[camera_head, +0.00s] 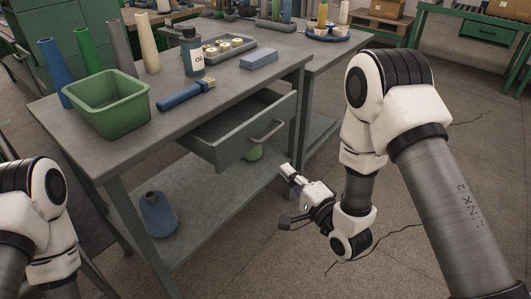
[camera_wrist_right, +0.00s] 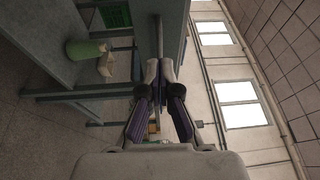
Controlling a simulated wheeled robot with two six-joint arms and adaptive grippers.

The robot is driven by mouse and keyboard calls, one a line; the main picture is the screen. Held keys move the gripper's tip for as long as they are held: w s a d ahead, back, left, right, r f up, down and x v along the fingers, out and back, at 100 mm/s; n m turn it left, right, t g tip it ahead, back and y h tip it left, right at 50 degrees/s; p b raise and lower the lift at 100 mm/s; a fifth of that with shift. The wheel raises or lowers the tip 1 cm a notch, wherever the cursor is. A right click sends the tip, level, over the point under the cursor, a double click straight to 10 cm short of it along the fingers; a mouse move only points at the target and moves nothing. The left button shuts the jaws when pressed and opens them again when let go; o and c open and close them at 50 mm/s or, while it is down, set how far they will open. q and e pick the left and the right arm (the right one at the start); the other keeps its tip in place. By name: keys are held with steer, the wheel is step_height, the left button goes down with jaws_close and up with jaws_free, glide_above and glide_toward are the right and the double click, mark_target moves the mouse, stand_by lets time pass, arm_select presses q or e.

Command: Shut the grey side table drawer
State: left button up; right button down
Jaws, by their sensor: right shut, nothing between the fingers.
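The grey side table drawer (camera_head: 228,143) stands pulled out from under the tabletop, with its front facing right and a bar handle (camera_head: 266,130) on it. The drawer's inside is partly visible and looks empty. My right gripper (camera_head: 286,171) is shut and empty. It is below and to the right of the drawer front in the head view, apart from it. In the right wrist view its fingertips (camera_wrist_right: 160,68) are together, with a grey panel and a bar just beyond them. My left arm is at the left edge of the head view, but its gripper is not in view.
The grey table (camera_head: 130,146) carries a green bin (camera_head: 107,105), cones, an oil bottle (camera_head: 193,55), a brush (camera_head: 186,95), a tray and a blue block (camera_head: 259,58).

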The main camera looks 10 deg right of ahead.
arm_select(q)
steer(key=shift+f+b, duration=0.3)
arm_select(e)
steer(key=x, duration=1)
steer(key=shift+w, duration=0.1)
